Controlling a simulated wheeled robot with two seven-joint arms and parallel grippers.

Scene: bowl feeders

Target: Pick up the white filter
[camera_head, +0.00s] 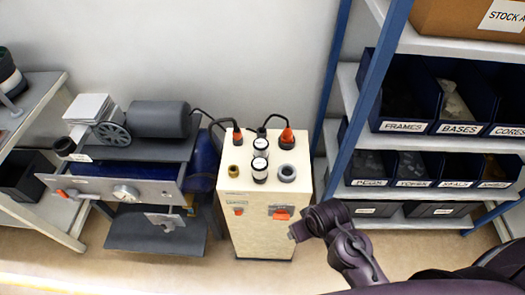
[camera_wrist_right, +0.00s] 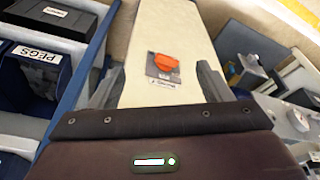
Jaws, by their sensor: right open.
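No object is clearly readable as a white filter. Two small black cylinders with white tops, a rear one (camera_head: 261,144) and a front one (camera_head: 260,170), stand on top of the beige cabinet (camera_head: 268,226); I cannot tell whether either is the filter. My right gripper (camera_head: 299,231) is in front of the cabinet's right side, below its top. In the right wrist view its fingers (camera_wrist_right: 158,68) are open and empty, with the cabinet front and its orange switch (camera_wrist_right: 165,63) between and beyond them. My left gripper is not in view.
A brass fitting (camera_head: 235,170), a grey ring (camera_head: 287,173) and orange-and-black cable plugs (camera_head: 287,137) share the cabinet top. A compressor (camera_head: 160,119) on a bench stands left. Blue-framed shelving (camera_head: 364,88) with labelled bins stands right, close to my right arm.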

